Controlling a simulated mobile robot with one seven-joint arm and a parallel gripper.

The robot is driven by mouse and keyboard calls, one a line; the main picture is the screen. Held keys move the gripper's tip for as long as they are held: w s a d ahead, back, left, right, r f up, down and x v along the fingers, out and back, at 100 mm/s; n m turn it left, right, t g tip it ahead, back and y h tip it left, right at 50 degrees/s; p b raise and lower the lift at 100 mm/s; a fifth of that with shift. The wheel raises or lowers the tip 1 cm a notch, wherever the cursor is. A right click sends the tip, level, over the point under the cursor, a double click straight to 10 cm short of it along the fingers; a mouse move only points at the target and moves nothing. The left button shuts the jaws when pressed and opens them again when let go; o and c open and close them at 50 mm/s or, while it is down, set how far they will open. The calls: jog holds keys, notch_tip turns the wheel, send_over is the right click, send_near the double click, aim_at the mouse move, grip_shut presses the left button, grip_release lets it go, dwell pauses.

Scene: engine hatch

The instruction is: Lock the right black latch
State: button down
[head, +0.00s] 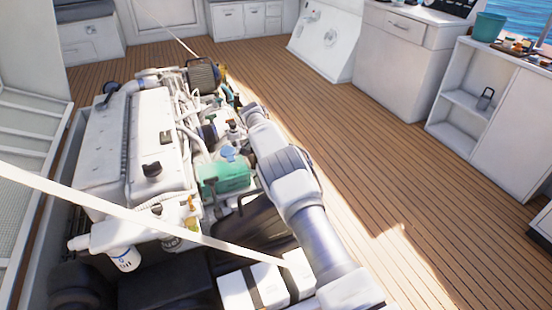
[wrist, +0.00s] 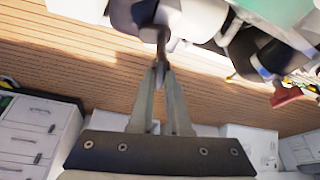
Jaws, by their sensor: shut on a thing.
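In the wrist view, my gripper (wrist: 161,70) is closed on the lower end of a narrow dark grey-black piece (wrist: 163,46). This piece hangs down in the picture from a rounded dark and white fitting. It looks like the black latch, but its small size and the blur leave me unsure whether it is the right one or how it is turned. In the head view, my arm reaches from the bottom right to the far right side of the engine (head: 125,150). The fingertips and the latch cannot be made out clearly there.
A red-handled part (wrist: 287,96) is to the right of my fingers in the wrist view. A green box (head: 225,178) is left of my arm, among hoses and fittings. White cabinets (head: 400,50) stand at the back right. The wooden floor (head: 400,170) right of my arm is clear.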

jog(key=c, duration=0.9)
grip_release()
jog(key=p+v, duration=0.5)
jog(key=v, duration=1.2)
jog(key=shift+r+p, duration=0.15)
jog(key=shift+p, duration=0.2)
